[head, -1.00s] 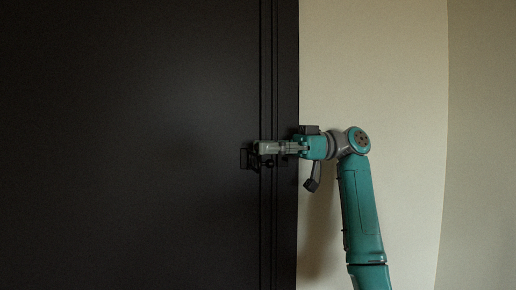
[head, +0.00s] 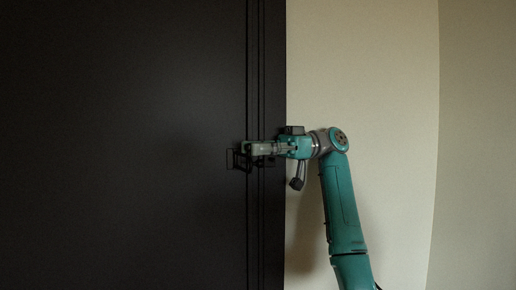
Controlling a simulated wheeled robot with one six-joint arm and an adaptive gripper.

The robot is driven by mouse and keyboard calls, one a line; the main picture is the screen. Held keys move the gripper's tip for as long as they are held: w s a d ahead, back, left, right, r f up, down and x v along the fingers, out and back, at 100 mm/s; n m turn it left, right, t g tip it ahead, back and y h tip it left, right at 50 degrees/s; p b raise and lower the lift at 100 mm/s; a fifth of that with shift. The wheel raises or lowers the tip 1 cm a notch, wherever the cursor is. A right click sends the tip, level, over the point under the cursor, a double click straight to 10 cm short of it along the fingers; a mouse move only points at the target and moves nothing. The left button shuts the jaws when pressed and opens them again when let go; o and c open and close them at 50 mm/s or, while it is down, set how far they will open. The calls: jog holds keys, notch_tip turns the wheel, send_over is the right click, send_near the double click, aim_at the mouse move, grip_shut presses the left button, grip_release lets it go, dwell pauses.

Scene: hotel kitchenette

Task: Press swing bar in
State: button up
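The swing bar (head: 231,160) is a small dark loop-shaped bar on the dark door (head: 120,150), close to the door's right edge. My gripper (head: 247,150) reaches in from the right, level with the bar, and its fingertips overlap the bar's right part in the head view. Whether they touch the bar cannot be told. The gripper's fingers hide part of the bar and its mount. The fingers are seen from the side, so their opening does not show.
A dark door frame (head: 274,80) runs vertically right of the door. A plain beige wall (head: 370,80) fills the right, with a corner further right.

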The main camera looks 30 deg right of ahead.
aim_at(258, 161)
jog(key=shift+r, duration=0.1)
notch_tip(258, 161, up, 10)
dwell(0.7)
